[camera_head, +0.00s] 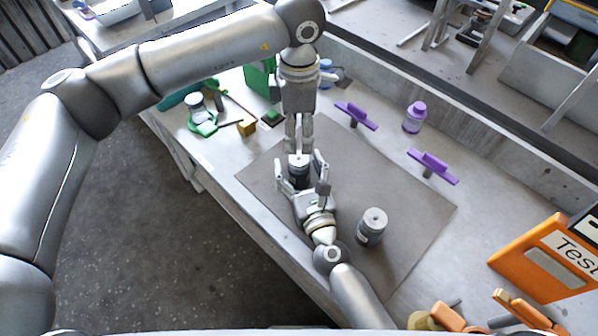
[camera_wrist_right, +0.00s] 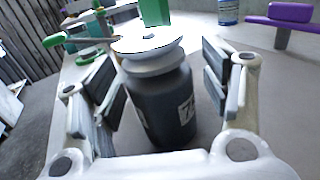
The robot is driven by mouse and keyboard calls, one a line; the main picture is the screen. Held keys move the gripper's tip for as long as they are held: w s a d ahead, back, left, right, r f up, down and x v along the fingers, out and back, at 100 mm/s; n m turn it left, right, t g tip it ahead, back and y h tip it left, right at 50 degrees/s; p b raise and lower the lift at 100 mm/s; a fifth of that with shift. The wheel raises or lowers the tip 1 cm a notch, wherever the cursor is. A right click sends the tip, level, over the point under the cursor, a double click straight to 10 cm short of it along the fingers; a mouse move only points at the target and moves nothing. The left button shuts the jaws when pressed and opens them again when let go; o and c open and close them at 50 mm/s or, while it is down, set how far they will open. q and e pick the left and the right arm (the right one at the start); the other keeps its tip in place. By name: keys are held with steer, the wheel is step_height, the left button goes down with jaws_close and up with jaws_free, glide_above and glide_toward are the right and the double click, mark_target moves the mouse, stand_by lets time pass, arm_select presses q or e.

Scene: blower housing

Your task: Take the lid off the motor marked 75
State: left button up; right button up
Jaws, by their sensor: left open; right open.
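A dark motor (camera_wrist_right: 158,110) with a pale round lid (camera_wrist_right: 148,44) stands upright in the right wrist view. Its white label (camera_wrist_right: 187,109) is turned aside; a 7 seems to show, the rest is hard to read. The same motor (camera_head: 298,173) stands on the grey mat in the head view. My right gripper (camera_head: 301,168) is open, its fingers on either side of this motor, with gaps visible in the wrist view. My left gripper (camera_head: 298,148) points down over the motor's top, open; whether it touches the lid is unclear. A second motor (camera_head: 370,232) stands to the right, its marking unreadable.
The grey mat (camera_head: 420,215) has free room at right. An orange tester (camera_head: 545,262) stands at right.

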mark_target(303, 160)
steer(key=shift+c, duration=0.4)
steer(key=c, duration=1.4)
arm_select(q)
steer(key=shift+o, duration=0.4)
steer(key=shift+r+m, duration=0.3)
steer(key=shift+r, duration=0.1)
arm_select(e)
steer(key=shift+c, duration=0.3)
arm_select(q)
steer(key=f+m, duration=0.1)
steer(key=f, duration=0.2)
steer(key=f+m, duration=0.1)
steer(key=f, duration=0.1)
steer(key=d+f+m, duration=0.1)
steer(key=f, duration=0.2)
steer(key=shift+s+f, duration=0.15)
steer(key=shift+f, duration=0.2)
steer(key=shift+c, duration=0.2)
steer(key=c, duration=1.2)
